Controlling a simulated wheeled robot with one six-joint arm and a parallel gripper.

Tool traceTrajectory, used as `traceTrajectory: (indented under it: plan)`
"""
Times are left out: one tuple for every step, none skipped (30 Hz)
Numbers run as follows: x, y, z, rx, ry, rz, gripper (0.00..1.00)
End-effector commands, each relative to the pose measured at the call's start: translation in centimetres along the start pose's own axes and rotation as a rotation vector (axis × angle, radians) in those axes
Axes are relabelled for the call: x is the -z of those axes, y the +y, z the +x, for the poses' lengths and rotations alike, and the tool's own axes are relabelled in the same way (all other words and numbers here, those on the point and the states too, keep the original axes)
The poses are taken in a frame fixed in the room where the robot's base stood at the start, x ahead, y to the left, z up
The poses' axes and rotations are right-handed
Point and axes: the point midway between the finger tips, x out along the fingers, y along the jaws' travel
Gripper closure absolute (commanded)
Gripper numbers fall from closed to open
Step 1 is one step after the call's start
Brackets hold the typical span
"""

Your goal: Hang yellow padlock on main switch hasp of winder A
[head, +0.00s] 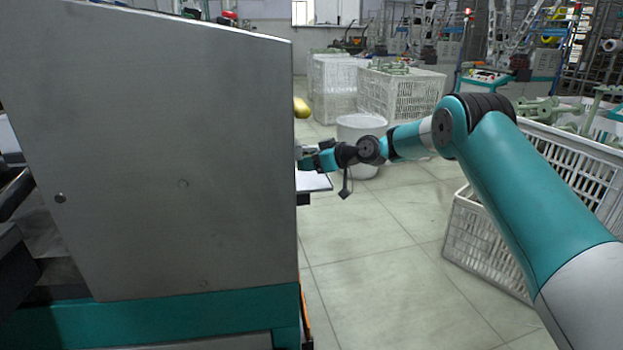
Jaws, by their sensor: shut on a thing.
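My gripper (309,159) is at the far right edge of the grey machine cabinet (165,160), partly hidden by it. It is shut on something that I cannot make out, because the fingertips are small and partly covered. I cannot identify the yellow padlock in this view. The main switch hasp does not show either; the side of the cabinet that my gripper faces is turned away from me. I cannot tell whether this cabinet is winder A.
A light flat panel (313,181) juts out just below my gripper. A white bin (361,130) stands behind my wrist. White crates stand behind (401,93) and at right (487,240). A yellow object (301,107) is farther back. The tiled floor (385,270) between is clear.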

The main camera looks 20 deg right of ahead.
Motion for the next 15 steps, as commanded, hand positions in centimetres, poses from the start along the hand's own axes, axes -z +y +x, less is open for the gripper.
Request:
traceTrajectory:
  plan:
    - [-0.4,0.0,0.2,0.0,0.0,0.001,0.85]
    - [-0.7,0.0,0.3,0.0,0.0,0.001,0.85]
    - [-1.2,0.0,0.5,0.0,-0.001,0.002,0.85]
    - [-1.7,0.0,0.6,0.0,-0.001,0.002,0.85]
    - [-2.2,0.0,0.8,0.0,-0.001,0.002,0.85]
    - [-2.9,0.0,1.1,0.0,-0.001,0.002,0.85]
    - [-3.3,0.0,1.2,0.0,0.0,0.002,0.85]
    - [-3.6,0.0,1.3,0.0,0.0,0.001,0.85]
    - [-3.9,0.0,1.4,0.0,0.0,0.001,0.85]
    - [-4.0,0.0,1.5,0.0,0.001,0.001,0.85]
    - [-4.0,0.0,1.5,0.0,0.001,0.0,0.85]
    - [-3.9,0.0,1.4,0.0,0.001,0.0,0.85]
    - [-3.9,0.0,1.4,0.0,0.001,0.0,0.85]
    - [-3.9,0.0,1.4,0.0,0.001,0.0,0.85]
    - [-3.9,0.0,1.4,0.0,0.001,0.0,0.85]
